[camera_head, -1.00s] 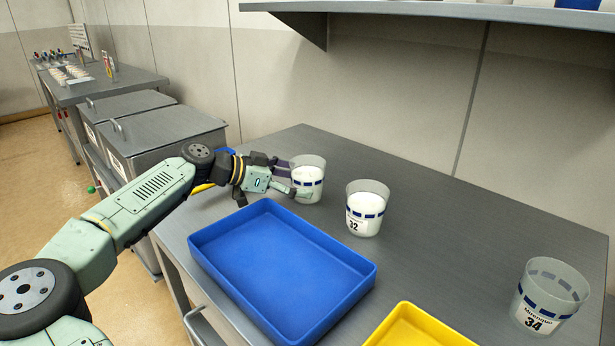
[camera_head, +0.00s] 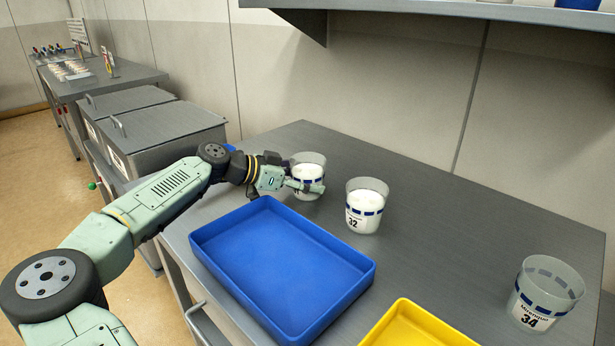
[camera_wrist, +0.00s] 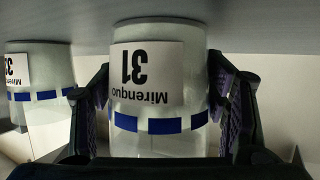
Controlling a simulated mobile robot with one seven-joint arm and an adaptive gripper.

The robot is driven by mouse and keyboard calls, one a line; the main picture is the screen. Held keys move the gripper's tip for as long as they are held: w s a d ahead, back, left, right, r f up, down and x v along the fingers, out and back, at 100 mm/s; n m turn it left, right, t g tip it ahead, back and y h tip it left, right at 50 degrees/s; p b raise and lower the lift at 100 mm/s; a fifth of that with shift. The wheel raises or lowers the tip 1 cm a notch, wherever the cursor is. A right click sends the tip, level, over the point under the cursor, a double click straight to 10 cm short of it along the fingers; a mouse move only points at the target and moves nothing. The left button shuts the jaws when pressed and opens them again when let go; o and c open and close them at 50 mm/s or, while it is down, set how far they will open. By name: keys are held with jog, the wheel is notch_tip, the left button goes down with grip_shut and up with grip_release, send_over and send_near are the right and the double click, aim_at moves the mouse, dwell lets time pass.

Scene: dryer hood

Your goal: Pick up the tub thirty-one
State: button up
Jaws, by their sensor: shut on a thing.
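Tub thirty-one (camera_wrist: 160,90) is a clear tub with white contents, a band of blue blocks and a label reading 31 and Mirenquo. It fills the middle of the wrist view, where it appears upside down. In the head view the tub (camera_head: 308,170) stands upright at the back of the grey table. My gripper (camera_head: 303,180) has one finger on each side of it and is shut on it. Whether its base touches the table is hard to tell.
Tub 32 (camera_head: 366,207) stands close on the right; it also shows in the wrist view (camera_wrist: 45,90). Tub 34 (camera_head: 545,293) is far right. A blue tray (camera_head: 280,270) and a yellow tray (camera_head: 420,325) lie in front. A shelf (camera_head: 450,10) hangs above.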

jog(key=c, duration=0.6)
